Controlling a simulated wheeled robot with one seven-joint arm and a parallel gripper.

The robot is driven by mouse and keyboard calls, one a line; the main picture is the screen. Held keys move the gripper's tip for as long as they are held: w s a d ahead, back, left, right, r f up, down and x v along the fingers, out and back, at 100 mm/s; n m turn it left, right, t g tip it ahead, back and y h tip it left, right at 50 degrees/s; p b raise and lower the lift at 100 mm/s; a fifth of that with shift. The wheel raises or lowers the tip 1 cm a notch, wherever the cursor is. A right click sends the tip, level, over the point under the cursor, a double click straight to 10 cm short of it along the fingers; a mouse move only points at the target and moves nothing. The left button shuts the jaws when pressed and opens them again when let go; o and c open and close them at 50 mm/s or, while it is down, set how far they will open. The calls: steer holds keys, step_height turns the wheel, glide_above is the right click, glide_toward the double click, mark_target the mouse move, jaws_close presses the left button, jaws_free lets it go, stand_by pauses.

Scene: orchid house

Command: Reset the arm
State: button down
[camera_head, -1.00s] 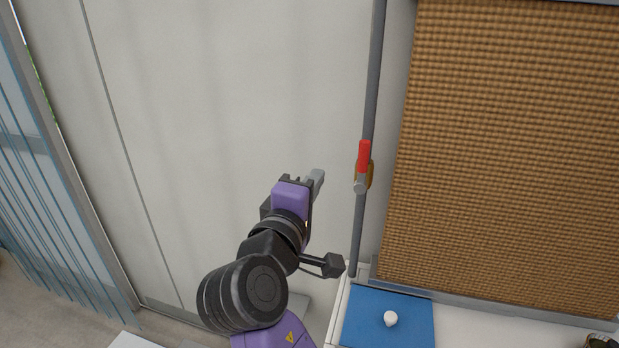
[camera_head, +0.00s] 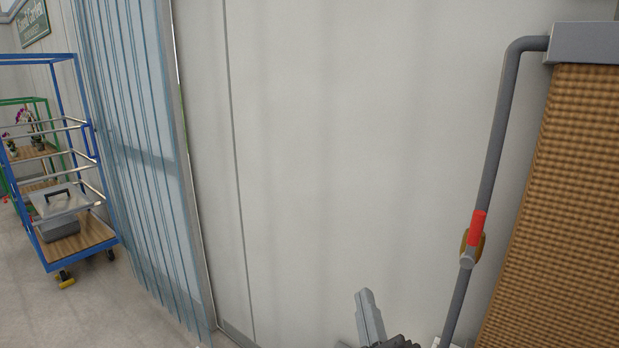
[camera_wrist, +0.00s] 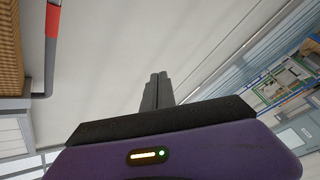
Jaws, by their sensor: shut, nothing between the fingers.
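My gripper (camera_head: 370,315) shows at the bottom of the head view, its grey fingers pointing up in front of the pale wall. In the wrist view, the gripper's two fingers (camera_wrist: 156,92) lie side by side, shut, with nothing between them. The purple wrist body fills the bottom of that view. The rest of my arm is below the head view and hidden.
A grey pipe (camera_head: 492,160) with a red-handled valve (camera_head: 477,228) runs down the wall at right, beside a brown woven pad (camera_head: 565,200). A blue strip curtain (camera_head: 135,150) hangs at left. A blue trolley (camera_head: 82,235) stands beyond it on open floor.

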steer(key=s+d+f+m+g, duration=0.1)
steer(key=s+d+f+m, duration=0.2)
steer(key=s, duration=1)
steer(key=s+d+f+m+g, duration=0.2)
steer(key=s+f, duration=0.5)
steer(key=s, duration=0.6)
steer(key=s+d+f+m+g, duration=0.2)
steer(key=s+d+f+m, duration=0.2)
steer(key=s, duration=0.8)
steer(key=shift+s+d+f+m+h, duration=0.3)
steer(key=shift+s+d+f+m, duration=0.1)
steer(key=shift+d+f, duration=0.55)
steer(key=shift+d, duration=0.1)
